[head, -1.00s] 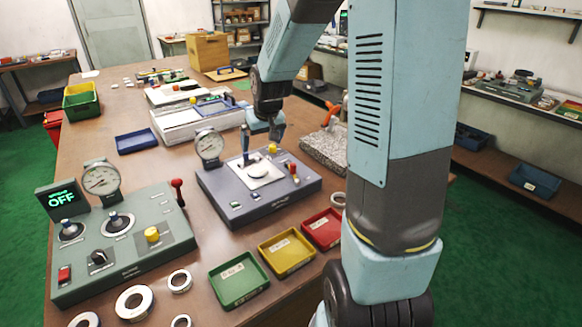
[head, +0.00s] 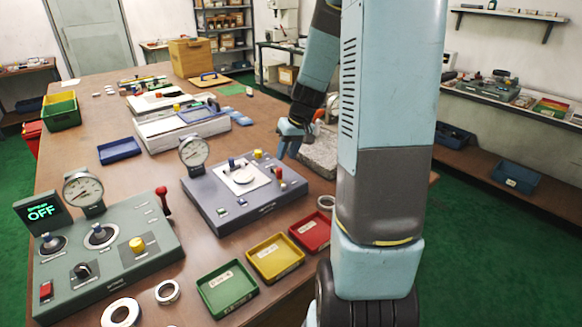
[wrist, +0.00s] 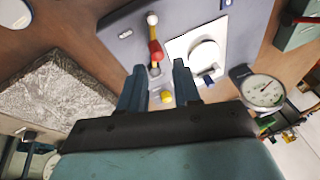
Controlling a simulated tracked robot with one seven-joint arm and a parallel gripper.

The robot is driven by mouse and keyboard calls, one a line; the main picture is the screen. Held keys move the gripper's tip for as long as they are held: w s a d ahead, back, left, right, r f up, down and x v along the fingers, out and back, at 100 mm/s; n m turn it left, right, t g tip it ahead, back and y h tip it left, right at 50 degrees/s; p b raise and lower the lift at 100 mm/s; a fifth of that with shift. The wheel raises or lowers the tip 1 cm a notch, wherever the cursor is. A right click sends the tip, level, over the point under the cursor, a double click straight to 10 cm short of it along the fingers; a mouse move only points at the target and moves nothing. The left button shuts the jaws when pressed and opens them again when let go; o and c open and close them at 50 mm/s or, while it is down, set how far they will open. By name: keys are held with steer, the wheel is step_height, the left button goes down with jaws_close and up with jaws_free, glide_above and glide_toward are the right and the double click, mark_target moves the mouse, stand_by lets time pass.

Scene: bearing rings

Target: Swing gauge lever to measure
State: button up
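The gauge station (head: 215,205) is a purple-grey box with a round dial (head: 193,151) at its back left. A white plate (head: 257,187) on top carries a pale disc-shaped piece (head: 243,176). A red-handled lever (head: 278,173) stands at the right side; a yellow knob (head: 257,154) and a blue knob (head: 231,162) are behind the plate. My gripper (head: 287,152) is just behind and above the red lever. In the wrist view its two fingers (wrist: 162,72) are open, with the red lever (wrist: 156,50) ahead of the gap, not clasped. The yellow knob (wrist: 166,97) shows between the fingers.
A green-grey console (head: 110,250) with an OFF display (head: 41,213) and its own red lever (head: 162,199) stands at left. Green (head: 226,306), yellow (head: 276,276) and red (head: 325,222) trays lie in front. A granite block (head: 320,155) is close right of my gripper.

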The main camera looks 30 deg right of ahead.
steer(key=s+d, duration=0.1)
steer(key=d, duration=0.2)
steer(key=d+t+y, duration=0.1)
steer(key=d, duration=0.2)
steer(key=s+d+y, duration=0.1)
steer(key=d, duration=0.2)
steer(key=shift+s+r+t, duration=0.1)
steer(key=shift+s+t, duration=0.2)
steer(key=shift+t, duration=0.1)
jaws_close()
steer(key=shift+s+d+r+t+y, duration=0.15)
steer(key=shift+d+t+y, duration=0.15)
steer(key=shift+d, duration=0.35)
